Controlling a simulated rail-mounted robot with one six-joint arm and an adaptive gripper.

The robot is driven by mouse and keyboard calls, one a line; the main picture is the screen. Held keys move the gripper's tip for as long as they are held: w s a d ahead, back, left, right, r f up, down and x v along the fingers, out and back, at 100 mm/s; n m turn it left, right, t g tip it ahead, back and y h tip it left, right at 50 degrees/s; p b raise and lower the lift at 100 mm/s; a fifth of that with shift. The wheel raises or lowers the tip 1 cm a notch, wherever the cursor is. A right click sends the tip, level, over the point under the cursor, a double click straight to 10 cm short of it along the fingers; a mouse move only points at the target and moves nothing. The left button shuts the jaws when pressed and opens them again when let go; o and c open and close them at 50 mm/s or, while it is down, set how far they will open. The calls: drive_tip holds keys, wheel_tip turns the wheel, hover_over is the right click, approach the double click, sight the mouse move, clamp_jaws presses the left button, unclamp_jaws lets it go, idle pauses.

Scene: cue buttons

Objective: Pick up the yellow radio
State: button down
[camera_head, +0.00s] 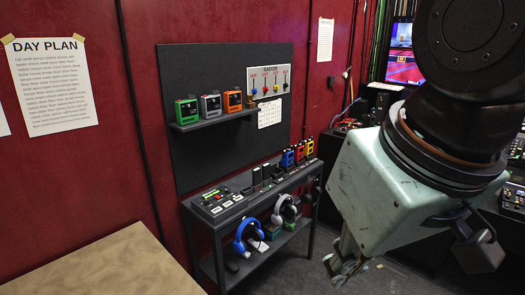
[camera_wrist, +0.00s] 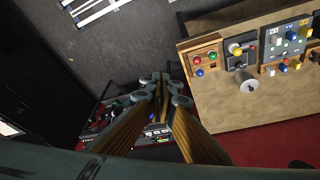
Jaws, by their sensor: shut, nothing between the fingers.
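A small yellow radio (camera_head: 309,147) stands upright at the right end of a black bench (camera_head: 225,212). A red radio (camera_head: 299,152) and a blue radio (camera_head: 287,160) stand in a row to its left. My gripper (camera_head: 346,266) hangs at the lower right, in front of the bench and apart from the radios. In the wrist view its two fingers (camera_wrist: 161,82) meet at the tips, shut and empty. I cannot make out the yellow radio in the wrist view.
A wall shelf (camera_head: 215,120) holds a green device (camera_head: 186,110), a grey one (camera_head: 210,104) and an orange one (camera_head: 232,101). Blue headphones (camera_head: 240,238) and white headphones (camera_head: 286,212) hang below the bench top. A wooden table (camera_head: 95,265) is at the lower left.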

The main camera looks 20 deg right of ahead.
drive_tip(key=c, duration=2)
unclamp_jaws()
